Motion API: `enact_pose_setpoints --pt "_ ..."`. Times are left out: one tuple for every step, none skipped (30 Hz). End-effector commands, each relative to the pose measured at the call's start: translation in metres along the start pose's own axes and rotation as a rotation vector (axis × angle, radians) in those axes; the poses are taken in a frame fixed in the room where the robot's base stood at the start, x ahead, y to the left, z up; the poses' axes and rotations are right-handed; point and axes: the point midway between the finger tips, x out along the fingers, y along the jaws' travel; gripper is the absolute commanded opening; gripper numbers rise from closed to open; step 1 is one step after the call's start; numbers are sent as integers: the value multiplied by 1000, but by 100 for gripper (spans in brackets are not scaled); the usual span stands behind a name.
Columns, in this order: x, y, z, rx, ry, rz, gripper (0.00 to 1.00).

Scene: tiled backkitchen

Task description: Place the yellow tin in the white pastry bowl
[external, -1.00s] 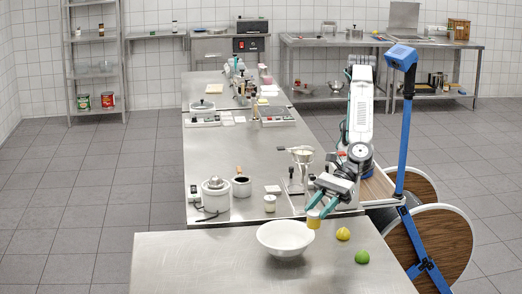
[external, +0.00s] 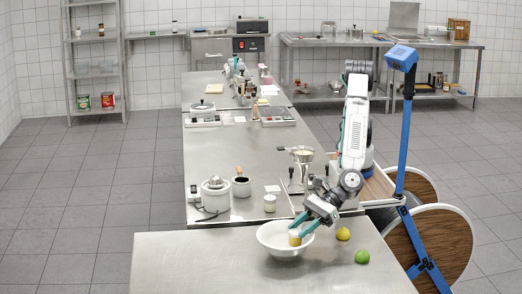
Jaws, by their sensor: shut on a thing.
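The white pastry bowl (external: 271,243) stands on the near steel table. My gripper (external: 297,231) reaches down from the upper right and is shut on the yellow tin (external: 295,240). The tin shows a pale top and a yellow side. In the picture it overlaps the right part of the bowl's opening, inside the rim. Whether its bottom touches the bowl cannot be told.
A yellow lemon (external: 343,234) and a green lime (external: 362,257) lie on the near table (external: 200,265) right of the bowl. A white jar (external: 270,203), a dark pot (external: 241,187) and a juicer (external: 216,195) stand on the table behind. The near table's left side is clear.

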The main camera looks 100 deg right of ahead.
Motion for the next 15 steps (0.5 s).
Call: enact_pose_setpoints --pt "1 0 -1 -1 -1 0 13" --pt "1 0 -1 -1 -1 1 13" --pt "1 0 -1 0 -2 1 13" --pt "1 0 -1 0 -2 1 13" --pt "1 0 -1 0 -2 1 13" --pt "1 0 -1 0 -1 1 13" --pt "1 0 -1 0 -1 1 13" --pt "1 0 -1 0 -1 1 13" --pt "1 0 -2 0 -1 1 13" --pt "2 0 -3 -1 -1 1 13" --pt "2 0 -4 -1 -1 1 13" --pt "2 0 -4 -1 -1 1 13" --pt "3 0 -5 0 -1 1 13" --pt "3 0 -6 0 -1 1 13" --pt "4 0 -7 0 -1 1 13"
